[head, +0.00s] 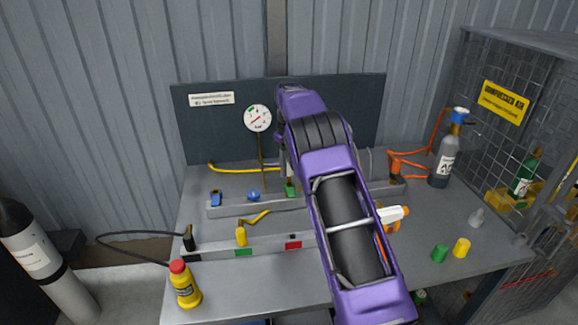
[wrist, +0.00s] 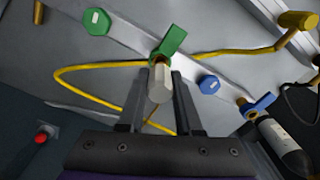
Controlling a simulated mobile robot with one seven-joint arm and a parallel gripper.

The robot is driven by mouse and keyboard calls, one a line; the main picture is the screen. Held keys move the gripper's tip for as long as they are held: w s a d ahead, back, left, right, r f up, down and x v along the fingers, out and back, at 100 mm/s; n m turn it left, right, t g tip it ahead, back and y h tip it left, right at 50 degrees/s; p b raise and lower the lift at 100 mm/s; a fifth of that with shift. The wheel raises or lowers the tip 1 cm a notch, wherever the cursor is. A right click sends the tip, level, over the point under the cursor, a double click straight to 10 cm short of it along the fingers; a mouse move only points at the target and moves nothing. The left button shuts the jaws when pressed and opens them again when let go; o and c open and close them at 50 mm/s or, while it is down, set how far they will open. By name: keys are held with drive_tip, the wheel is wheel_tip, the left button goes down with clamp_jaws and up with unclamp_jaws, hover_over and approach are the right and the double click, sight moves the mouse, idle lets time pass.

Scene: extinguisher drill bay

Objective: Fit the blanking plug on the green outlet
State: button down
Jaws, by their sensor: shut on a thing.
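My gripper (wrist: 157,80) is shut on a pale, cream-white plug (wrist: 160,85), which sits between the two dark fingers in the wrist view. The green outlet has a green lever (wrist: 170,42) and a brass-coloured end just beyond the plug's tip. The plug is lined up closely with that end; I cannot tell whether they touch or the plug is seated.
A green hexagonal fitting (wrist: 96,21), a blue hexagonal fitting (wrist: 208,84) and a blue lever (wrist: 259,105) flank the outlet. A yellow hose (wrist: 75,70) loops close by. A yellow bottle (head: 185,285), green cap (head: 440,253) and yellow cap (head: 462,247) stand on the bench.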

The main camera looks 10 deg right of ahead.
sight(289, 175)
drive_tip(key=shift+f+b, duration=0.3)
drive_tip(key=shift+f, duration=0.55)
drive_tip(key=shift+f, duration=0.9)
idle(1.2)
drive_tip(key=c, duration=0.6)
unclamp_jaws()
drive_tip(key=shift+o, duration=0.4)
drive_tip(key=shift+r, duration=0.1)
